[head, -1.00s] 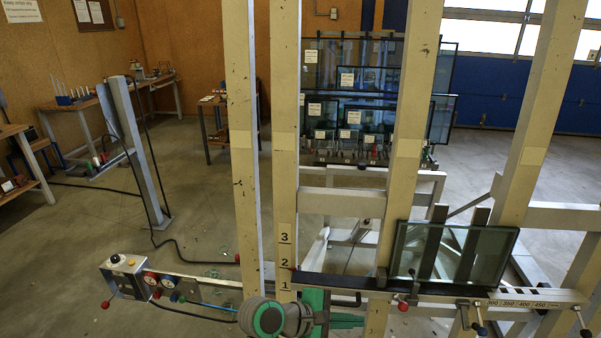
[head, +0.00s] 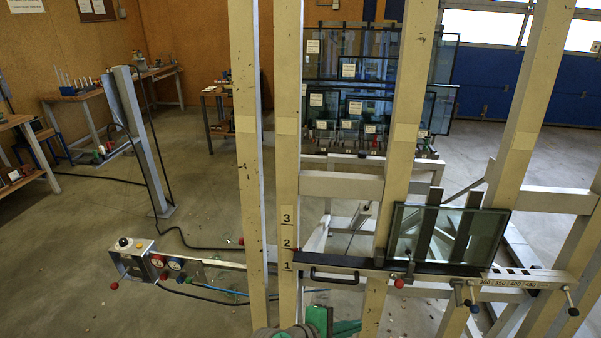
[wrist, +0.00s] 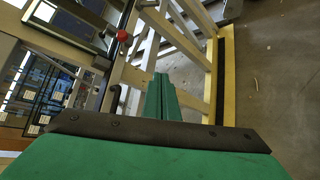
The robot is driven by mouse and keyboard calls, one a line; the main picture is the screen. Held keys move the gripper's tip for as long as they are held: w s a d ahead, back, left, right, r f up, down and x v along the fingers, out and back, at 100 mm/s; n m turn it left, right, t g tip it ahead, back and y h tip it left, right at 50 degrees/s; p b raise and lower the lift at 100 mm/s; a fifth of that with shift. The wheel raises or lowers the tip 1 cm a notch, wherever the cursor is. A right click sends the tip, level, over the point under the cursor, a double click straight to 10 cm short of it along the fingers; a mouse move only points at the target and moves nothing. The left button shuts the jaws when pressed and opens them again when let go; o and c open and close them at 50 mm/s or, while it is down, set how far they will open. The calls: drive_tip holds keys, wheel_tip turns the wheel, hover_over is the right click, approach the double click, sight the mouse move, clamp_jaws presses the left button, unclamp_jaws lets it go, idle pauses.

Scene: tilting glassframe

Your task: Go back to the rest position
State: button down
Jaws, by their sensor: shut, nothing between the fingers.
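My gripper (wrist: 163,97) shows its green fingers together and empty in the wrist view, beside the pale bars of the tilting frame (wrist: 165,50). In the head view only green and grey parts of my arm show at the bottom edge, so the fingertips cannot be made out there. The tilting frame (head: 288,165) stands in front of me with tall cream posts. A small glass pane (head: 447,233) rests upright on its dark ledge (head: 345,264). A black handle (head: 337,279) is on the ledge, left of the pane and clear of my arm.
A control box (head: 131,255) with gauges and knobs sits at the left end of a low bar. A grey post (head: 139,140) and workbenches (head: 75,100) stand further left. A rack of glass panes (head: 340,110) is behind the frame.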

drive_tip(key=s+a+f+m+t+y, duration=0.1)
drive_tip(key=s+a+f+t+y, duration=0.35)
drive_tip(key=s+f, duration=0.65)
drive_tip(key=s+a+f+m+t+y, duration=0.2)
drive_tip(key=s+a+f+m+y, duration=0.15)
drive_tip(key=s+a, duration=0.4)
drive_tip(key=s+r+m+t+y, duration=0.2)
drive_tip(key=s+r+m, duration=0.7)
drive_tip(key=s, duration=0.7)
wheel_tip(320, 180, up, 2)
drive_tip(key=shift+s+a+r+t, duration=0.2)
drive_tip(key=shift+s+a+t, duration=0.05)
drive_tip(key=shift+a+t, duration=0.15)
drive_tip(key=shift+w+d, duration=0.1)
